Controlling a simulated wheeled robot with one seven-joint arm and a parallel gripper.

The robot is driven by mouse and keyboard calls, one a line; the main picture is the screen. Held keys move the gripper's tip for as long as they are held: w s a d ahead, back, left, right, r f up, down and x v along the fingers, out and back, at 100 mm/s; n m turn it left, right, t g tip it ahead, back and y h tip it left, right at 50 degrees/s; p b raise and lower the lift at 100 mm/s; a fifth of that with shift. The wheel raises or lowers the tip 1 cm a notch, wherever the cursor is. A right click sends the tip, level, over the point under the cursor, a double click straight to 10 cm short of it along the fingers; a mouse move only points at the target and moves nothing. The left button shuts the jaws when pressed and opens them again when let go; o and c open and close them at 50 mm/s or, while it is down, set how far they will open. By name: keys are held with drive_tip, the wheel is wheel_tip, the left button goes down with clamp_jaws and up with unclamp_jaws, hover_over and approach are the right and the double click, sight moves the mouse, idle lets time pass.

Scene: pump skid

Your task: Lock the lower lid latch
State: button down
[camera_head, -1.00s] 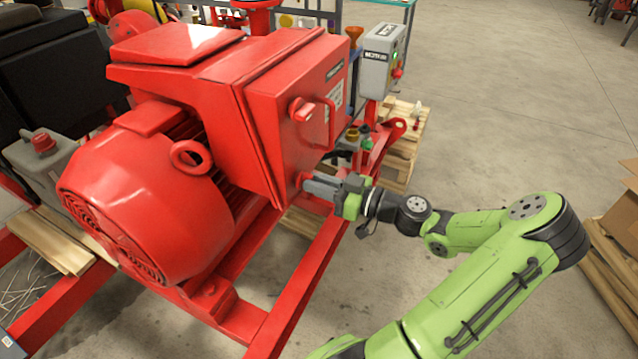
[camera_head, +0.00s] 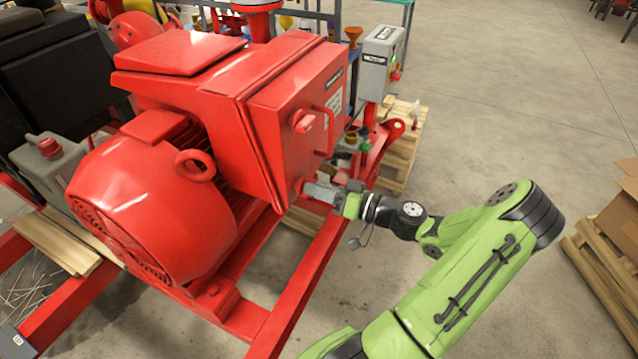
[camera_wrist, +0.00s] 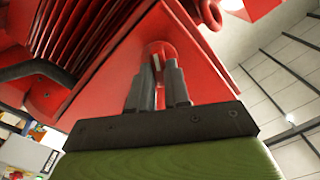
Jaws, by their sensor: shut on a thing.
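The red box (camera_head: 335,89) on the pump motor has a lid with a handle (camera_head: 325,130) and an upper round latch (camera_head: 303,121). The lower lid latch (camera_wrist: 158,50) is a round red knob, seen in the wrist view between and behind my fingertips. My gripper (camera_wrist: 166,72) is shut on it, with both fingers close together on its raised tab. In the head view my gripper (camera_head: 312,189) meets the lower corner of the lid, and its fingers mostly hide the lower latch.
The red motor (camera_head: 150,200) stands left of the box. The red skid rail (camera_head: 300,280) runs below my gripper. A grey control box (camera_head: 380,62) stands behind, near a wooden pallet (camera_head: 400,150). Open floor lies to the right.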

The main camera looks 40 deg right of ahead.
drive_tip(key=m+p, duration=0.3)
drive_tip(key=m, duration=0.2)
drive_tip(key=m+p, duration=0.3)
drive_tip(key=m, duration=0.3)
drive_tip(key=shift+d+f, duration=0.1)
drive_tip(key=shift+f, duration=0.1)
drive_tip(key=shift+m, duration=0.3)
drive_tip(key=c, duration=1.1)
unclamp_jaws()
drive_tip(key=v, duration=1.5)
drive_tip(key=shift+s+d, duration=0.1)
drive_tip(key=shift+s, duration=0.25)
